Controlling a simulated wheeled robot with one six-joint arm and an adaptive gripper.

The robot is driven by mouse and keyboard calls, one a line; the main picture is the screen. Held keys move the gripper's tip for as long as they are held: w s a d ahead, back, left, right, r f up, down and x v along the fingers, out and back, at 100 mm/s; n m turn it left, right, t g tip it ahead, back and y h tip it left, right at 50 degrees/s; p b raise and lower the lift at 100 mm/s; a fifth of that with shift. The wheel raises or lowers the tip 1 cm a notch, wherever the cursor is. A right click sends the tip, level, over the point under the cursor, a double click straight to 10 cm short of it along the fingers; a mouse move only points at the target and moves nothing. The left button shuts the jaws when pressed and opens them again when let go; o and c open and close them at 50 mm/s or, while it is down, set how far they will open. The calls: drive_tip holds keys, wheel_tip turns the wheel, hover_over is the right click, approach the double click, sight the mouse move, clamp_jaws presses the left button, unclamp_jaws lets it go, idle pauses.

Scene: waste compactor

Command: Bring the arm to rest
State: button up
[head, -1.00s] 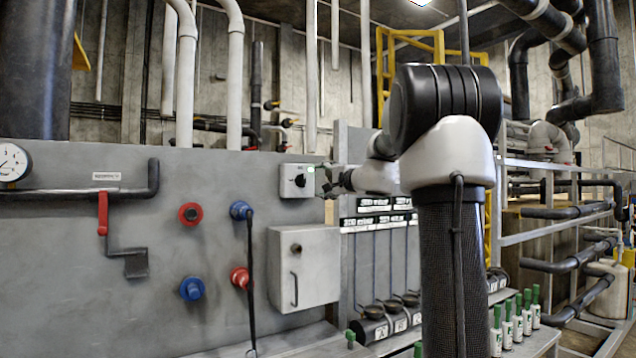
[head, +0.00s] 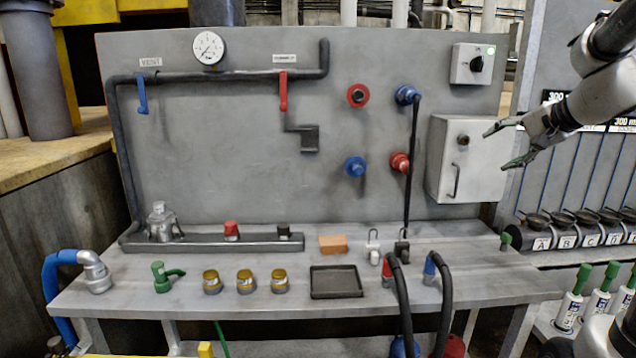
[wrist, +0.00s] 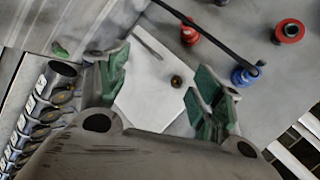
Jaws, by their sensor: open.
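My gripper (head: 503,146) is at the right in the head view, in front of the small white cabinet (head: 466,160) on the grey panel (head: 240,130). Its fingers are spread open with nothing between them. My arm reaches in from the right edge. In the wrist view my gripper's green-padded fingers (wrist: 158,98) stand apart, with the cabinet (wrist: 158,75) and its dark round knob behind them. I cannot tell the exact gap between fingertips and cabinet.
A switch box (head: 472,64) with a lit green lamp is above the cabinet. Red and blue ports are left of it. The workbench (head: 215,290) holds a black tray (head: 336,282), an orange block (head: 333,243) and several caps. Lettered canisters (head: 541,241) and green-capped bottles (head: 570,308) are at right.

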drive_tip(key=s+a+f+n+g+h, duration=0.1)
drive_tip(key=s+a+f+n+g, duration=0.1)
drive_tip(key=s, duration=0.7)
drive_tip(key=s+a+f+n+g+h, duration=0.1)
drive_tip(key=s+a+f+n+g, duration=0.1)
drive_tip(key=s, duration=0.7)
drive_tip(key=s+a+f+n+g+h, duration=0.1)
drive_tip(key=s+a+f+n+g, duration=0.1)
drive_tip(key=s+f+n, duration=0.3)
drive_tip(key=shift+s+a+n+h, duration=0.3)
drive_tip(key=shift+s+a+n, duration=0.7)
drive_tip(key=shift+s, duration=1.4)
